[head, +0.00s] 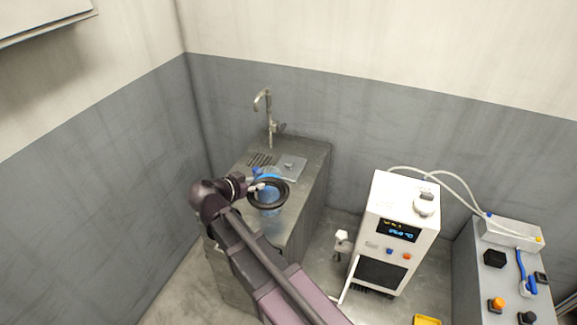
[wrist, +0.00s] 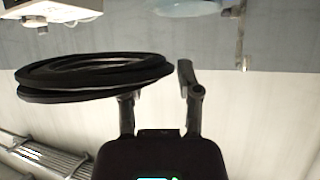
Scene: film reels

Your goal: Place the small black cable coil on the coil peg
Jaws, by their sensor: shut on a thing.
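The small black cable coil (head: 284,201) is a thick dark ring above the sink counter in the head view. In the wrist view the coil (wrist: 60,78) is large, lying nearly edge-on across the left finger. My gripper (head: 259,186) is at the coil's upper left side in the head view. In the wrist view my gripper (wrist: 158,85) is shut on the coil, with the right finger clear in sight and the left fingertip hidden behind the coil. I cannot make out the coil peg in either view.
A bluish clear vessel (head: 270,212) shows through and below the coil. The grey counter (head: 312,160) has a metal tap (head: 268,118) at its back. A white machine with a display (head: 398,230) stands to the right, and a grey cabinet (head: 476,285) further right.

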